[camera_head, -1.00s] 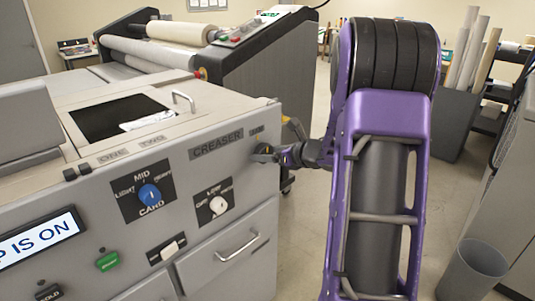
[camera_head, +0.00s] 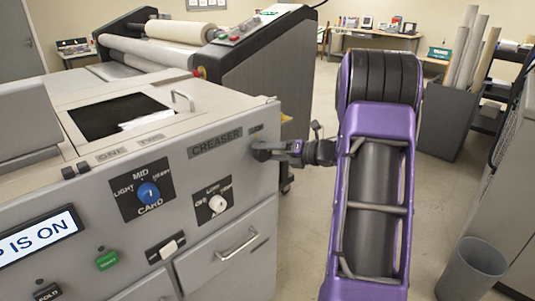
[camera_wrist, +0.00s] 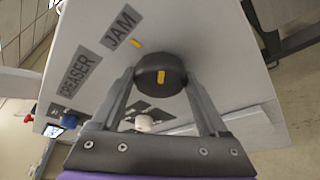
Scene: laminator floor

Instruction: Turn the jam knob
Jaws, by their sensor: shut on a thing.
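The jam knob (camera_wrist: 168,66) is a round, dark knob with a yellow mark on its face. It sits on the grey panel under the JAM label (camera_wrist: 121,27), with a second yellow mark on the panel beside it. My gripper (camera_wrist: 160,78) has one finger on each side of the knob and is shut on it.
A drawer handle (camera_head: 237,244) sticks out below. A grey bin (camera_head: 472,272) stands at the right on the floor.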

